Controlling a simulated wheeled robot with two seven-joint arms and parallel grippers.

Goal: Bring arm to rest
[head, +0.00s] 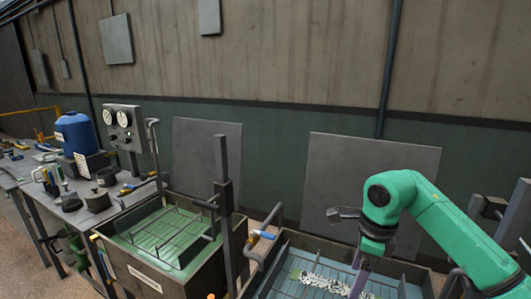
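A green arm comes in from the lower right, bends at its elbow and points down at the right-hand tank; I take it to be my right arm. My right gripper (361,264) is at its lower end, over the right-hand tank (273,246). A purple piece shows just below the wrist, and I cannot tell whether it is a finger or something held. The gripper's fingers are not clear enough to show open or shut. My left gripper is not in view.
The right-hand tank holds a rack with a row of small white pieces (325,283). A left-hand tank (143,272) holds greenish liquid and a wire rack (170,238). A grey post (224,190) stands between them. A workbench (125,199) carries a blue container (76,133) and a gauge box (123,123).

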